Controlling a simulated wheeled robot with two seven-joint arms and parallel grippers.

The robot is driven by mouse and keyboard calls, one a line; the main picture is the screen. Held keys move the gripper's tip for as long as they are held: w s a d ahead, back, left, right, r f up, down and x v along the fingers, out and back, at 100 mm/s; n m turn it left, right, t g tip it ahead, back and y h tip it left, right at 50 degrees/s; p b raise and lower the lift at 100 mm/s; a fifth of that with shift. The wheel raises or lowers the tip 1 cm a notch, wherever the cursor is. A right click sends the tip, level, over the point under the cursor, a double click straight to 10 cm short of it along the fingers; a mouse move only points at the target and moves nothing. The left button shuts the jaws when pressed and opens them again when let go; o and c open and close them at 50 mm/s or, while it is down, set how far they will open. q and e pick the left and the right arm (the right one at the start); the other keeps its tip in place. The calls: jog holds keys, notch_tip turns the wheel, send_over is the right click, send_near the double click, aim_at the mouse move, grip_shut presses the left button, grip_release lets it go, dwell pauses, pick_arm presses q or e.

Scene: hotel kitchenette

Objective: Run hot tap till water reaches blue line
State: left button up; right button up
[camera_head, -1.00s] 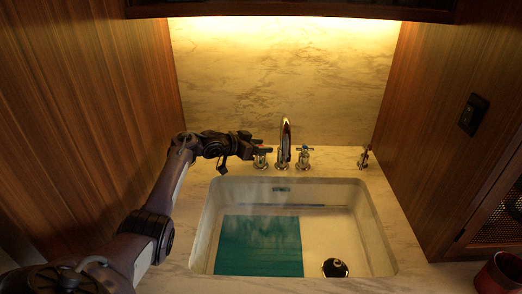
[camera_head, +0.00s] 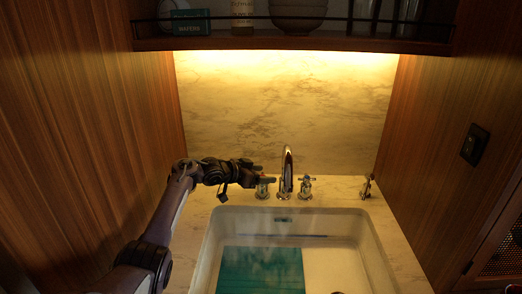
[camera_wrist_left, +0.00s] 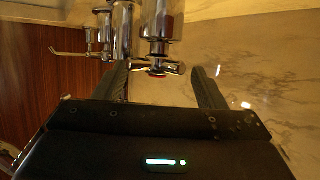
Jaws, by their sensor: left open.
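The left tap handle (camera_head: 263,188) stands left of the chrome spout (camera_head: 286,170). My left gripper (camera_head: 264,175) is at this handle. In the left wrist view, the open fingers (camera_wrist_left: 163,84) have a chrome cross handle with a red mark (camera_wrist_left: 158,69) between them; I cannot tell whether they touch it. The right tap handle (camera_head: 306,188) is free. The white sink (camera_head: 372,245) has a dark thin line (camera_head: 290,236) along its back wall. A teal sheet (camera_head: 262,270) lies at its left. The water level is hard to make out. My right gripper is out of view.
A small chrome fitting (camera_head: 366,188) stands on the marble counter (camera_head: 335,190) at right. A shelf (camera_head: 300,44) with a bowl (camera_head: 298,14) and jars hangs above. Wood panels close in both sides, with a dark switch plate (camera_head: 475,145) at right.

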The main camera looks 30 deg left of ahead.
pick_arm(q)
notch_tip(320, 180, up, 18)
jog(key=b, duration=0.2)
jog(key=shift+a+r, duration=0.15)
dwell(0.5)
